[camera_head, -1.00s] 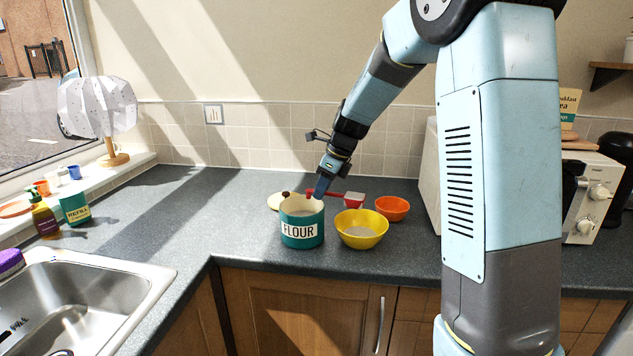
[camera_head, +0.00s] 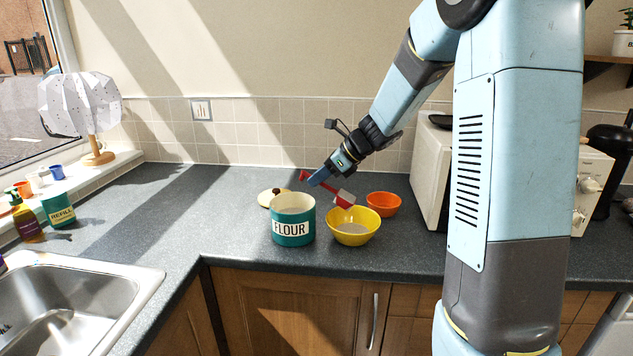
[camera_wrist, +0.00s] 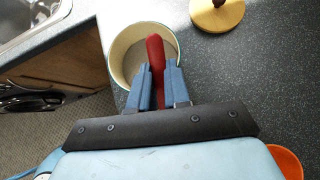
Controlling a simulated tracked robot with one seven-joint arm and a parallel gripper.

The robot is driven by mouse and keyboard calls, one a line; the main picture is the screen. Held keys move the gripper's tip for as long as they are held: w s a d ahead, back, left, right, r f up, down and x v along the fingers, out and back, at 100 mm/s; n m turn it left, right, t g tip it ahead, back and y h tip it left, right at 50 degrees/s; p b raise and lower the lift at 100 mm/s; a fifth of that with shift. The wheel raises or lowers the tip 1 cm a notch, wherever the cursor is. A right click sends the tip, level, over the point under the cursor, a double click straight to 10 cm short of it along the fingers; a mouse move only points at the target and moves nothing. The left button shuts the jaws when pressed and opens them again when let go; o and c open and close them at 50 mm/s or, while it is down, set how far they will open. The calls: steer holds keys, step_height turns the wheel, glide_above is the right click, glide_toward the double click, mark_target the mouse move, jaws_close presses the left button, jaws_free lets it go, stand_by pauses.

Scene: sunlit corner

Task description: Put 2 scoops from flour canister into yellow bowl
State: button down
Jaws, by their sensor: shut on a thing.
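My gripper (camera_head: 315,180) is shut on the handle of the red scoop (camera_head: 313,185), above and behind the gap between canister and bowl. The scoop tilts, its cup end lower than its handle end. The cup is over the back left rim of the yellow bowl (camera_head: 362,235); a pale patch shows at it, flour or inner wall, I cannot tell. The bowl has pale flour in it. The teal flour canister (camera_head: 292,238) stands open just left of the bowl. In the wrist view the red handle (camera_wrist: 156,50) lies between the fingers, with the canister (camera_wrist: 113,62) below; the scoop's cup is hidden.
The cream lid (camera_head: 265,199) with a brown knob lies behind the canister. An orange bowl (camera_head: 384,204) stands behind the yellow bowl. A white appliance (camera_head: 430,172) is to the right. A sink (camera_head: 75,300) is at the left; the counter between is clear.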

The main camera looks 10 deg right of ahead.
steer(key=shift+s+d+r+t+y, duration=0.25)
steer(key=shift+d+r+t+y, duration=0.25)
steer(key=shift+y, duration=0.5)
steer(key=shift+s+d+r+t+y, duration=0.25)
steer(key=shift+s+d+t+y, duration=0.05)
steer(key=shift+d+y, duration=0.25)
steer(key=shift+s+d+r+t+y, duration=0.2)
steer(key=shift+s+d+t+y, duration=0.1)
steer(key=shift+d+y, duration=0.25)
steer(key=shift+s+d+r+t+y, duration=0.3)
steer(key=shift+d+y, duration=0.1)
steer(key=shift+y, duration=0.2)
steer(key=d+t+y, duration=0.1)
steer(key=s+d+r+y, duration=0.1)
steer(key=y, duration=0.1)
steer(key=shift+s+d+r+t, duration=0.1)
steer(key=shift+s+d+t, duration=0.1)
steer(key=shift+d+t, duration=0.2)
steer(key=shift+s, duration=0.15)
